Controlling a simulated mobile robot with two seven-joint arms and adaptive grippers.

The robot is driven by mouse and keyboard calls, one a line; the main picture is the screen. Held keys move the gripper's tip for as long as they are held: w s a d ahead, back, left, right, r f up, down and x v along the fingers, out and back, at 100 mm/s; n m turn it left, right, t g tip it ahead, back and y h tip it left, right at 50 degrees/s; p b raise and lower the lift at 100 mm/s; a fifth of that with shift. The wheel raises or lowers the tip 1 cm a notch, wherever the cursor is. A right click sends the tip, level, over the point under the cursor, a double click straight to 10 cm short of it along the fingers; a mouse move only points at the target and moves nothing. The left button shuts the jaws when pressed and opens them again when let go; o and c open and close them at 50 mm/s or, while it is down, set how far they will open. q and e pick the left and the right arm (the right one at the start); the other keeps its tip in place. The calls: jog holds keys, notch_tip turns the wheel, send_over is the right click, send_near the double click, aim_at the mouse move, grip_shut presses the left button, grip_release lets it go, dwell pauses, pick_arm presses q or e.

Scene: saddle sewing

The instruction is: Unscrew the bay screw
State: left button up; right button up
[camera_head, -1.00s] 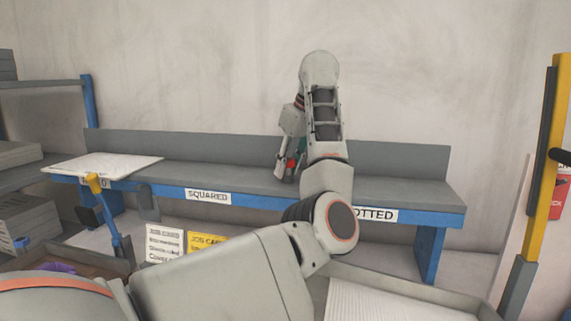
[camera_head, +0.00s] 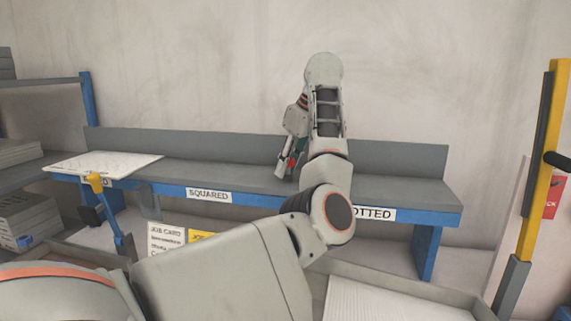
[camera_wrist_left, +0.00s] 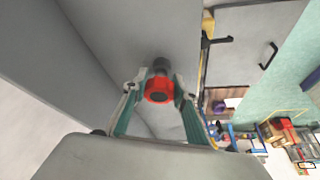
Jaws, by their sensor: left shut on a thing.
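A red, ring-shaped screw head with a dark grey stub, which I take to be the bay screw (camera_wrist_left: 159,91), shows in the left wrist view between the two green-padded fingers. My left gripper (camera_wrist_left: 158,84) is shut on it. In the head view the left gripper (camera_head: 291,166) is low over the grey bench top, partly hidden by my own arm, with a bit of red at its fingers. Whether the screw is still seated or free of its hole cannot be told. My right gripper is not in view.
The long grey bench (camera_head: 228,178) has a blue front edge with a SQUARED label (camera_head: 208,194). A white board (camera_head: 104,164) lies at its left end. A yellow post (camera_head: 545,160) stands at the right. The bench top right of the arm is clear.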

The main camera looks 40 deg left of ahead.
pick_arm(q)
jog(key=shift+n+g+p, duration=0.6)
jog(key=shift+n+p, duration=0.8)
jog(key=shift+p, duration=0.5)
jog(key=shift+f, duration=0.1)
jog(key=o, duration=1.2)
jog(key=shift+r+p, duration=0.75)
jog(key=shift+r, duration=1.85)
